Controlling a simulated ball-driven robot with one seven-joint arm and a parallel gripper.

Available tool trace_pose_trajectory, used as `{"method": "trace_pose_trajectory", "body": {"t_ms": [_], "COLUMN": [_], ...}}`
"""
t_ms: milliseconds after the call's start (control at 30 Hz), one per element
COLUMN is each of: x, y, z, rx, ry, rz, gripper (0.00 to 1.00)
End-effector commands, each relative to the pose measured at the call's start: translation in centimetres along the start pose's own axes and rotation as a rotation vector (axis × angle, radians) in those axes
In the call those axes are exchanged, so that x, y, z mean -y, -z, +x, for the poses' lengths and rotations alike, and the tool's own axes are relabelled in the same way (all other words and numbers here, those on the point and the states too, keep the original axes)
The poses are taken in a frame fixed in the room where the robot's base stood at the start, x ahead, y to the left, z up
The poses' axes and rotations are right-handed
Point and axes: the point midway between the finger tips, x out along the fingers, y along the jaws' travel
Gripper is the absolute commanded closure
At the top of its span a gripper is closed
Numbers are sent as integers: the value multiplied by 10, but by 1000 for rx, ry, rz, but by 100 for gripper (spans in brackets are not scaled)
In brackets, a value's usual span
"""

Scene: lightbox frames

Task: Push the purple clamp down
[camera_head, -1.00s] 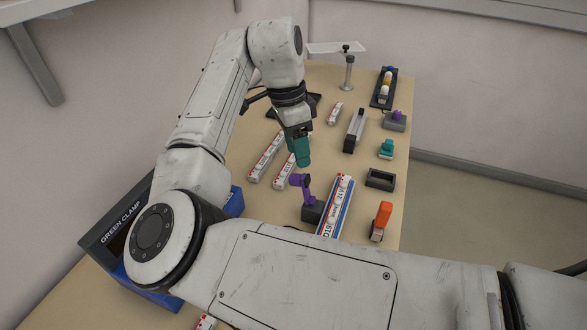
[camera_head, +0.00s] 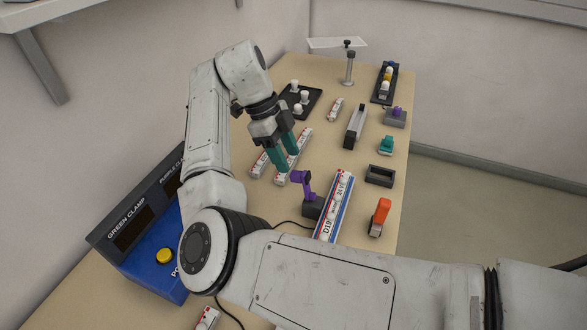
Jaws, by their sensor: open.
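The purple clamp (camera_head: 302,182) stands tilted up on its dark block (camera_head: 313,207) near the middle of the table, left of the long white-and-blue bar. My gripper (camera_head: 287,163) hangs just behind and slightly left of the clamp in the picture. Its two teal fingers are apart and empty, and they show above the white labelled bars. I see a gap between the fingers and the clamp. A second purple part (camera_head: 397,111) sits on a grey block at the far right.
An orange clamp (camera_head: 382,211), a dark open frame (camera_head: 380,175) and a teal clamp (camera_head: 387,145) line the right edge. A blue panel (camera_head: 160,240) with a yellow button stands left. A dark tray (camera_head: 314,98) with white pieces lies behind my gripper.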

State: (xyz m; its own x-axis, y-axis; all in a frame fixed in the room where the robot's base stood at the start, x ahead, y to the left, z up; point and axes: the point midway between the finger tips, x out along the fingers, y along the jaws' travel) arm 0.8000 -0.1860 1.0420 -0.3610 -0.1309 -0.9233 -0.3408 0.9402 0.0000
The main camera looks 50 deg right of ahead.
Motion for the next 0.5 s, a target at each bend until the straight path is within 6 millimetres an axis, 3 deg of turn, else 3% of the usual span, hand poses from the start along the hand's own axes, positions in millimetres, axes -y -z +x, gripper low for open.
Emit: {"method": "trace_pose_trajectory", "body": {"t_ms": [200, 500], "x": [0, 0], "y": [0, 0], "z": [34, 51], "rx": [-1, 1], "ry": [0, 0], "rz": [-1, -1], "gripper": [49, 49]}}
